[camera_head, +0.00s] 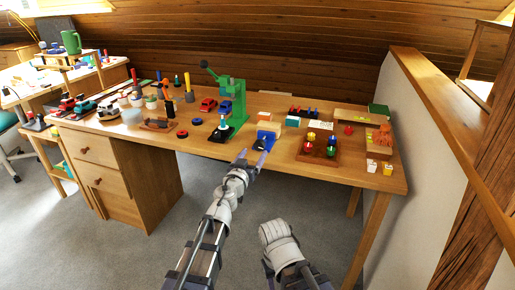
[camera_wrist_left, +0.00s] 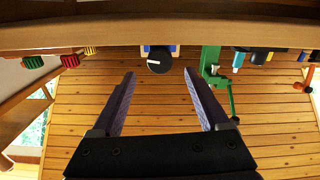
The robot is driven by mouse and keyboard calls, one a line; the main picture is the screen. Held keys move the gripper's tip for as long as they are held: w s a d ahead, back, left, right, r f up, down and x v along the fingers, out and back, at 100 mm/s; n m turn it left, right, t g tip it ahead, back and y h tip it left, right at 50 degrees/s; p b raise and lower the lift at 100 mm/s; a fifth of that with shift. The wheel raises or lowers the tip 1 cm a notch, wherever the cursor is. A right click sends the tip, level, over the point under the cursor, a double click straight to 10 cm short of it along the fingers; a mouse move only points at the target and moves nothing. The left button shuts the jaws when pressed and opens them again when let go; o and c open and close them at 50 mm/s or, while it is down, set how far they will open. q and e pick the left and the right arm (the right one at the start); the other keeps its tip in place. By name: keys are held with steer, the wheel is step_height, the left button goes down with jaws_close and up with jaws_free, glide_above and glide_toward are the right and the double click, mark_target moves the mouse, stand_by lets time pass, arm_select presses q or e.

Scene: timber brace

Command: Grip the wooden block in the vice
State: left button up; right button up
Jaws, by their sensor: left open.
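The blue vice (camera_head: 273,127) stands at the front edge of the wooden workbench, with a dark knob or handle facing me. The dark round knob (camera_wrist_left: 160,59) with a white mark shows in the left wrist view. A small pale orange-tan piece, perhaps the wooden block (camera_head: 265,116), shows at the top of the vice; I cannot tell whether the jaws touch it. My left gripper (camera_head: 255,157) is open and empty, just in front of the vice. In the left wrist view its two fingers (camera_wrist_left: 158,76) point at the knob, apart from it. My right arm shows low in the head view, without its fingers.
A green press (camera_head: 238,100) stands just left of the vice. A brown tray with coloured knobs (camera_head: 319,152) is to its right. Several toys and tools crowd the left of the workbench (camera_head: 190,148). A white partition (camera_head: 420,125) bounds the right side.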

mark_target(258, 146)
arm_select(q)
steer(key=x, duration=0.5)
steer(key=shift+w+d, duration=0.1)
steer(key=shift+w, duration=0.05)
steer(key=shift+c, duration=0.3)
jaws_close()
